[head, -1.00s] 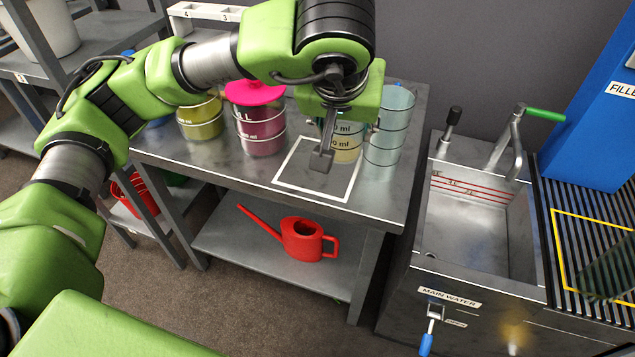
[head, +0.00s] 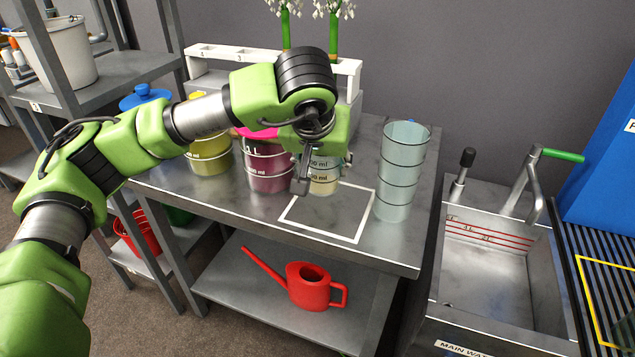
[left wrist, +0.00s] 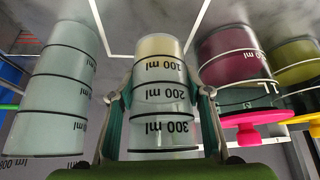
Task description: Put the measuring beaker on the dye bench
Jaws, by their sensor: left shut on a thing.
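The measuring beaker (left wrist: 160,105) is clear, with black ml marks and pale yellow liquid at its base. My left gripper (left wrist: 159,97) is shut on it, one finger on each side, in the left wrist view. In the head view my left gripper (head: 308,178) partly hides the beaker (head: 325,178). The beaker is over the back-left part of the white-outlined square on the grey dye bench (head: 395,247). I cannot tell whether its base touches the bench. My right gripper is not in view.
A tall clear vessel (head: 402,170) stands right of the square, also in the left wrist view (left wrist: 50,95). A magenta vessel (head: 268,165) and a yellow one (head: 210,155) stand to the left. A white rack (head: 345,68) is behind. A sink (head: 490,260) is at right.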

